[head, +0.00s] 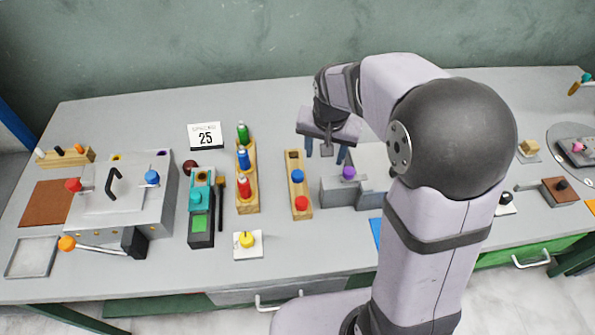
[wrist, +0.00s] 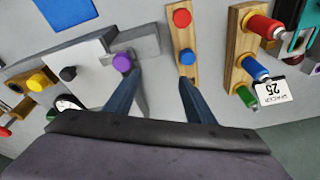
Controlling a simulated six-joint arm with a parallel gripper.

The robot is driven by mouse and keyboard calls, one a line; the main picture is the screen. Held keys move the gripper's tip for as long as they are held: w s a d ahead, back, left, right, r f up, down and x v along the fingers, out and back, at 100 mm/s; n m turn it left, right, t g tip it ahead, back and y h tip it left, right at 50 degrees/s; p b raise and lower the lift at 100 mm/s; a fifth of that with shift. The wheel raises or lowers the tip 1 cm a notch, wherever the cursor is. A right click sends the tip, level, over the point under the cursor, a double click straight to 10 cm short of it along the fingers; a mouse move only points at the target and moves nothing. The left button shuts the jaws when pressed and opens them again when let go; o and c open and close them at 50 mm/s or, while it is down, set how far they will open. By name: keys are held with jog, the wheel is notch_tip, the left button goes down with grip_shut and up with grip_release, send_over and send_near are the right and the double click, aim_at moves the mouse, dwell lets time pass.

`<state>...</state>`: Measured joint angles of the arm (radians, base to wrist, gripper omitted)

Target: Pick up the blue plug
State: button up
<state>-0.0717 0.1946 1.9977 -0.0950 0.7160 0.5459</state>
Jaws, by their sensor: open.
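The blue plug (head: 297,176) stands in a narrow wooden block (head: 298,190), behind a red plug (head: 302,203). A dark empty slot shows at the block's far end. In the wrist view the blue plug (wrist: 187,57) appears just beyond the tip of the right finger, and the red plug (wrist: 182,18) is farther up. My gripper (head: 325,152) is open and empty, raised above the table behind and to the right of the blue plug. In the wrist view the plug lies toward the right side of my gripper (wrist: 159,75), not centred between the fingers.
A grey fixture with a purple knob (head: 348,172) stands close on the right of the block. A wooden rack (head: 250,205) with green, blue and red bottles stands on the left. A yellow-knobbed plate (head: 248,244) is nearer the front. A strip of bare table separates block and rack.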

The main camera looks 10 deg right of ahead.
jog(key=m+g+b, duration=0.2)
send_over(297, 174)
jog(key=f, duration=0.2)
jog(key=s+f, duration=0.1)
jog(key=f, duration=0.1)
jog(key=shift+a+f, duration=0.1)
jog(key=shift+f, duration=0.1)
jog(key=shift+a+f, duration=0.15)
jog(key=shift+a, duration=0.2)
jog(key=shift+w+d+f+p, duration=0.15)
jog(key=shift+f+p, duration=0.35)
jog(key=shift+f, duration=0.25)
jog(key=shift+d+f+p, duration=0.1)
jog(key=shift+f+p, duration=0.4)
jog(key=shift+f, duration=0.25)
jog(key=shift+w+d+f+p, duration=0.15)
jog(key=shift+f+p, duration=0.3)
jog(key=shift+f, duration=0.6)
jog(key=shift+w+d+f+p, duration=0.15)
jog(key=shift+f+p, duration=0.25)
jog(key=shift+f, duration=0.65)
jog(key=shift+a, duration=0.1)
jog(key=c, duration=1.2)
